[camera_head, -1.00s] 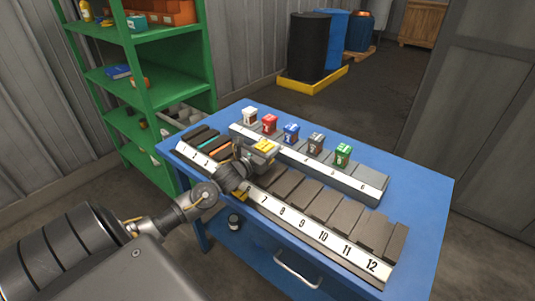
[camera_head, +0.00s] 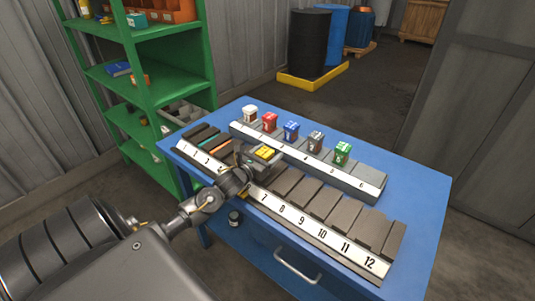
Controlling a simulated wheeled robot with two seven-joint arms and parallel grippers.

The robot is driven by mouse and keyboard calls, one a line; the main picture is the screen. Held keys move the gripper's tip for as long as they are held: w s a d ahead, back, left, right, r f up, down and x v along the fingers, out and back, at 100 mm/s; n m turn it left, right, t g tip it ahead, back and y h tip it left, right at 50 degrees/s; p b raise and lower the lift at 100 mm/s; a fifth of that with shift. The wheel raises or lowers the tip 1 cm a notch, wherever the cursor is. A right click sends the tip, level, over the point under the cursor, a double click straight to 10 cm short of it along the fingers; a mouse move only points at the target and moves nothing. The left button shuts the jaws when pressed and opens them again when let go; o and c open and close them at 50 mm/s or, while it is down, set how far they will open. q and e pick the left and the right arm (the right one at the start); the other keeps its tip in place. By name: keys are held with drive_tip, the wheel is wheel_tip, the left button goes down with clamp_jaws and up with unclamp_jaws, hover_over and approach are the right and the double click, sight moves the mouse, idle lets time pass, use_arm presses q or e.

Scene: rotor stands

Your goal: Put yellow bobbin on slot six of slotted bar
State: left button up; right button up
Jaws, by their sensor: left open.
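The yellow bobbin (camera_head: 265,152) shows as a small yellow top at my left gripper's end, over the front bar's left half. My left gripper (camera_head: 263,158) is open, its fingers close about the bobbin; I cannot tell whether they touch it. The wrist hides the bar there. The rear slotted bar (camera_head: 372,189) has a white numbered face. It carries white (camera_head: 250,114), red (camera_head: 269,122), blue (camera_head: 291,131), grey (camera_head: 315,141) and green (camera_head: 342,153) bobbins. Its slot six, at the right end, is empty. My right gripper is not in view.
A longer front bar (camera_head: 322,240), numbered up to 12, lies along the near edge of the blue table (camera_head: 425,205). Its right slots look empty. A green shelf (camera_head: 180,87) stands at the left. The table's right side is clear.

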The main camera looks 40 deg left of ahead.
use_arm(q)
drive_tip(key=shift+s+r, duration=0.1)
drive_tip(key=s+b, duration=0.2)
drive_tip(key=s, duration=0.8)
drive_tip(key=shift+s+d+b, duration=0.1)
drive_tip(key=shift+s+b, duration=0.2)
drive_tip(key=shift+b, duration=0.1)
drive_tip(key=shift+s+r, duration=0.1)
drive_tip(key=shift+s, duration=0.5)
